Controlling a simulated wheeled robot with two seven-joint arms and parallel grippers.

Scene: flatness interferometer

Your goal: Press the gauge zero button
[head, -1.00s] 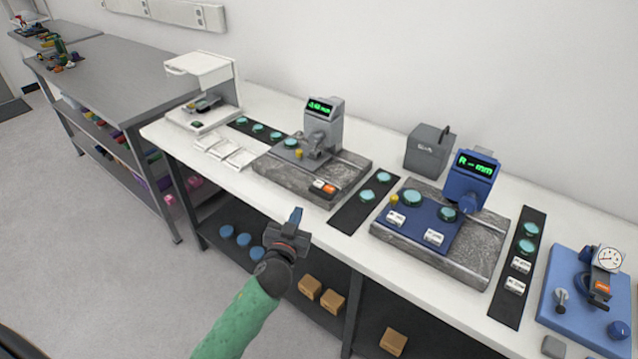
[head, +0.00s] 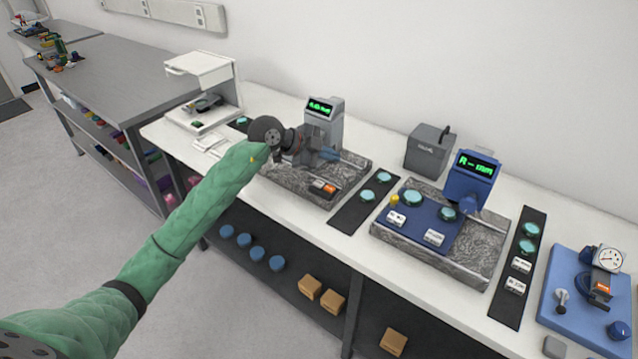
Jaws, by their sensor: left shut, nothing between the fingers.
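The grey gauge (head: 322,122) with a green lit display stands on a grey stone base (head: 290,184). A small box with a white part and an orange button (head: 330,189) sits near that base's front edge. My left gripper (head: 329,154) is shut and empty, in front of the grey gauge's lower part and above the base. I cannot tell whether it touches the gauge. My left arm and gripper hide the base's left part. A blue gauge (head: 470,180) reading "R – mm" stands on another stone base (head: 487,255). No label marks a zero button. My right gripper is out of view.
A dark strip with teal discs (head: 368,196) lies between the stone bases. A dark grey box (head: 428,150) stands behind. A white balance-like device (head: 203,92) stands at the left.

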